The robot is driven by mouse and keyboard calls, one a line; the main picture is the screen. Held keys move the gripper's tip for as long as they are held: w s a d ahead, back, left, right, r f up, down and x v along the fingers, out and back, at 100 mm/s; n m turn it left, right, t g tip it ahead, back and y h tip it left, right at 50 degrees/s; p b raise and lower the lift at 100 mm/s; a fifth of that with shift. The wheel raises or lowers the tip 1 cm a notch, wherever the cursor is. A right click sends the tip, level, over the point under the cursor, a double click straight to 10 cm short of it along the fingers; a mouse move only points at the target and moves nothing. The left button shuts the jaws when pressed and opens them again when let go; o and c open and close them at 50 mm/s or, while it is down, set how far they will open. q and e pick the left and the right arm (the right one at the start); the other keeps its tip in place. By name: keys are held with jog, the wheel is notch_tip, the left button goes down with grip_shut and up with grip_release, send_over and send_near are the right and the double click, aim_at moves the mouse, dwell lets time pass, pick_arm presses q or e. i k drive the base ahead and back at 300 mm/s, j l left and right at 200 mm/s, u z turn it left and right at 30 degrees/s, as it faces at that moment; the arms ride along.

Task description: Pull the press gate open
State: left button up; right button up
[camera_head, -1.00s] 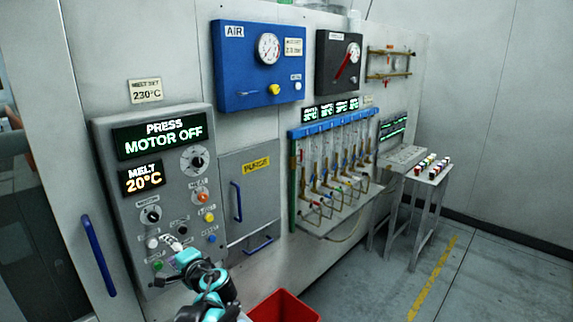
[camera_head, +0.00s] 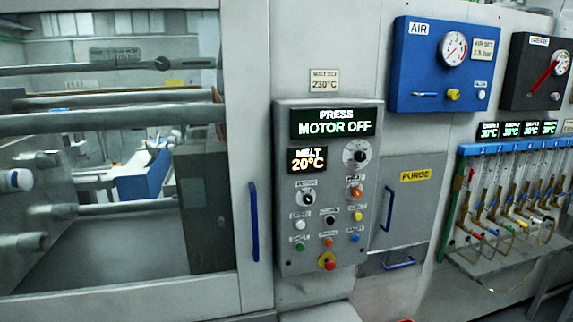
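The press gate (camera_head: 252,150) fills the left of the head view. It is a pale framed panel with a large window, through which bars and machine parts inside the press show. Its blue vertical handle (camera_head: 254,222) is on the frame's right side, just left of the control panel (camera_head: 327,262). The gate appears shut against the press front. Neither of my grippers is in view, and nothing touches the handle.
The control panel reads MOTOR OFF and melt 20°C, with knobs and a red button (camera_head: 327,262) low down. Right of it are the purge door (camera_head: 410,215), the blue AIR box (camera_head: 440,85) and a rack of tubes (camera_head: 510,190).

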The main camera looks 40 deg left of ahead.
aim_at(245, 24)
jog(key=u, duration=2.8)
jog(key=l+z, duration=0.2)
jog(key=z, duration=0.2)
jog(key=i+l+z, duration=0.1)
jog(key=z, duration=0.35)
jog(key=i+l+z, duration=0.1)
jog(key=z, duration=0.3)
jog(key=i+l+z, duration=0.15)
jog(key=z, duration=0.3)
